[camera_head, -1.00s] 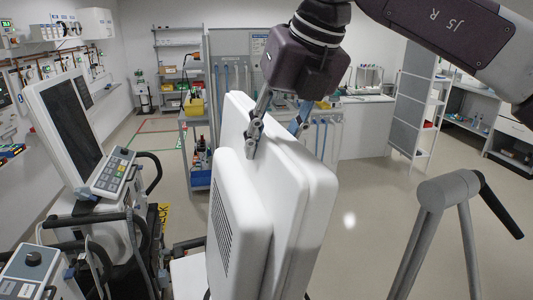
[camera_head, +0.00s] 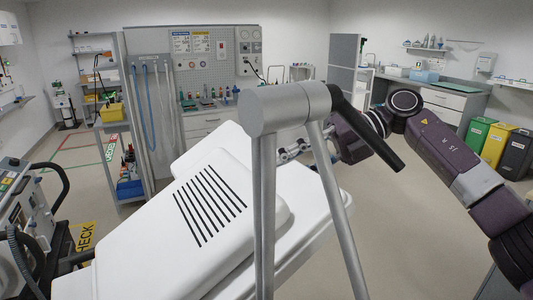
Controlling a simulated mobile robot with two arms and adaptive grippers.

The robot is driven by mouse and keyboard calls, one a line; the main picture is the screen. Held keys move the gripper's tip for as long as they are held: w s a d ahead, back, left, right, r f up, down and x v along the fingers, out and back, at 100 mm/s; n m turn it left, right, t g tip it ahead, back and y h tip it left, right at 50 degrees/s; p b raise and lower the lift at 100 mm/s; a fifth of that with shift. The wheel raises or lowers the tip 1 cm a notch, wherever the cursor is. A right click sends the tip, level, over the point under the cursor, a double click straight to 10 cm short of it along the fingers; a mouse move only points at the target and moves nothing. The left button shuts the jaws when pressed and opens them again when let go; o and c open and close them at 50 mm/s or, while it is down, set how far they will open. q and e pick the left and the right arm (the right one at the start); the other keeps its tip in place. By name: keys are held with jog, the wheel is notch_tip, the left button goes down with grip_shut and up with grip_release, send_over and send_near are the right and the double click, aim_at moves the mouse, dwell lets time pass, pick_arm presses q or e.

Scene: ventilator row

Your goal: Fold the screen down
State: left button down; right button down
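The screen is a white, thick panel seen from its vented back (camera_head: 205,205). It leans far over, with its back facing up and a lighter slab of it showing beneath along the right. Its front face is hidden. My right gripper (camera_head: 291,150) comes in from the right at the screen's upper right edge. A grey finger shows there, close to the edge; whether it touches is unclear. The grey tube frame in front hides part of the gripper, so its opening cannot be seen. My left gripper is not in view.
A grey tube frame with a black handle (camera_head: 365,125) stands close in front of the screen and my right gripper. Medical equipment (camera_head: 30,210) stands at the left. A shelf unit (camera_head: 118,150) stands behind. Floor is clear at the right.

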notch_tip(320, 180, down, 7)
jog(key=w+d+y+b, duration=0.1)
jog(key=d, duration=0.1)
jog(key=shift+w+d+g+y, duration=0.25)
jog(key=shift+d+g+y, duration=0.05)
jog(key=shift+r, duration=0.1)
jog(key=c, duration=1.3)
grip_release()
jog(key=shift+a, duration=0.1)
jog(key=shift+r, duration=0.1)
jog(key=v, duration=1.2)
